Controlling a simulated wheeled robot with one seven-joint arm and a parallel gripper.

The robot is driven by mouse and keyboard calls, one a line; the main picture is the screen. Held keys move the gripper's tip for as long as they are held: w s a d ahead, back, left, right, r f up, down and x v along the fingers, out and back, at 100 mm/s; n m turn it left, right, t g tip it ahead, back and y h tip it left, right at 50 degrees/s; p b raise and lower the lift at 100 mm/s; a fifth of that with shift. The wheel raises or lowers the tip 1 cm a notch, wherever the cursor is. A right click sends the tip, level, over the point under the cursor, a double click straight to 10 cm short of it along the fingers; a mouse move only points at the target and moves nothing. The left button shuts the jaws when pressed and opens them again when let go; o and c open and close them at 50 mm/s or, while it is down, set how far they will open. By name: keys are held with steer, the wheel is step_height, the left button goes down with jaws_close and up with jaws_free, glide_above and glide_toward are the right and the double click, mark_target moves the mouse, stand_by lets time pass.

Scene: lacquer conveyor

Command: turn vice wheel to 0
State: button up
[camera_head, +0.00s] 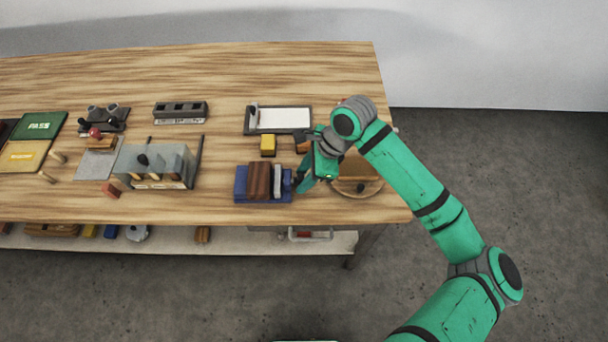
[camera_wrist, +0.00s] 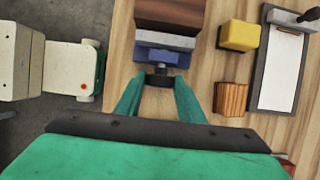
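The vice is a blue body (camera_head: 243,190) with a brown block (camera_head: 259,180) held in its jaws, near the front edge of the bench. In the wrist view the vice (camera_wrist: 157,55) is at top centre, with its small dark wheel (camera_wrist: 160,80) facing my gripper. My gripper (camera_head: 300,182) is at the right side of the vice, pointing at the wheel. In the wrist view its green fingers (camera_wrist: 160,88) are spread, one on each side of the wheel, with the tips close to it. I cannot tell whether they touch it. No number on the wheel is readable.
A yellow block (camera_head: 268,145) and a wooden block (camera_wrist: 230,99) stand behind the vice, near a white board with a dark frame (camera_head: 283,118). A round wooden piece (camera_head: 357,187) is partly hidden under my arm. A grey fixture (camera_head: 155,165) stands to the left.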

steer(key=shift+c, duration=1)
steer(key=shift+s+t, duration=0.1)
steer(key=shift+t, duration=0.2)
steer(key=t, duration=0.2)
steer(key=shift+s+n+t, duration=0.3)
steer(key=shift+s+f+n+t, duration=0.1)
steer(key=shift+s+n+t, duration=0.1)
steer(key=shift+t, duration=0.7)
steer(key=shift+s+f+n+t, duration=0.1)
steer(key=shift+n+t, duration=0.1)
steer(key=shift+t, duration=0.7)
steer(key=shift+t+y, duration=0.3)
steer(key=shift+t, duration=0.1)
steer(key=o, duration=1)
steer(key=shift+o, duration=0.2)
